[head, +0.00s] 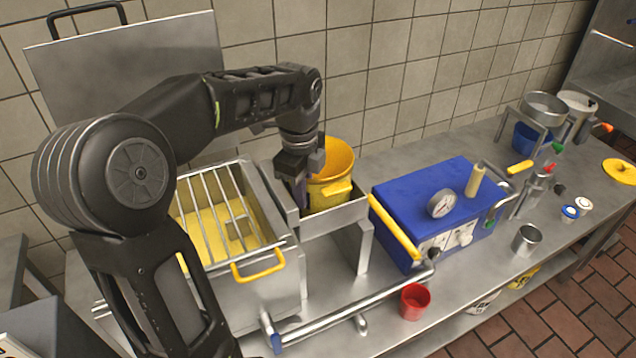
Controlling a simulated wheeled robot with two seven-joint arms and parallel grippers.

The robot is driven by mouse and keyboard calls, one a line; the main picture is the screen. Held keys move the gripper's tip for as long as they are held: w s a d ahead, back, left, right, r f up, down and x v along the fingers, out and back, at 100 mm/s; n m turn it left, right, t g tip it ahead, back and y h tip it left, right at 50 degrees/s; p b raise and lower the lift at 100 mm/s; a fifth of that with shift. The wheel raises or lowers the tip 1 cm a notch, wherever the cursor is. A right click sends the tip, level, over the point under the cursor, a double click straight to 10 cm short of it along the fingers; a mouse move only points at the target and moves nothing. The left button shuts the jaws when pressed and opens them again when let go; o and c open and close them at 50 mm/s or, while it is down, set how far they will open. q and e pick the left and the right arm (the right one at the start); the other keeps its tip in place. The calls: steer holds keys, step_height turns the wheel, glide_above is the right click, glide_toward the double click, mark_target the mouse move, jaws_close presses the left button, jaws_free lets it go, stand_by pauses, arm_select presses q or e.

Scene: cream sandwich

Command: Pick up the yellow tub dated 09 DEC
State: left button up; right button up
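A large yellow tub (338,165) with a side handle stands in a raised metal holder (335,217) left of the blue machine. A second yellow tub (523,277) shows partly on the lower shelf at the right, under the counter edge. I cannot read a 09 DEC date on either tub. My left gripper (302,192) points down at the left side of the large yellow tub and covers part of it. Its fingers are dark and overlap, so I cannot tell their opening or whether they touch the tub. My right gripper is not in view.
A metal fryer (270,308) with yellow contents and a wire rack stands at the left. A blue machine (420,190) with a gauge and a red cup (414,301) are right of the holder. A metal cup (526,239) stands near the counter's front edge. A white tub (483,302) is on the lower shelf.

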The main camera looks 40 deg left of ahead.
arm_select(q)
steer(key=shift+c, duration=0.2)
jaws_close()
steer(key=shift+r, duration=0.2)
stand_by(1.5)
steer(key=shift+r+p, duration=0.8)
steer(key=shift+p, duration=0.05)
step_height(320, 180, up, 6)
steer(key=p, duration=0.5)
steer(key=shift+d+f, duration=0.1)
steer(key=s+d+b, duration=0.1)
steer(key=s+d, duration=0.4)
steer(key=d, duration=0.4)
steer(key=s+d+b, duration=0.2)
steer(key=s+d, duration=0.3)
steer(key=d, duration=0.4)
steer(key=s+d+b, duration=0.1)
steer(key=s+d, duration=0.3)
steer(key=d, duration=0.6)
steer(key=shift+s+f+b, duration=0.35)
steer(key=shift+s+b, duration=0.05)
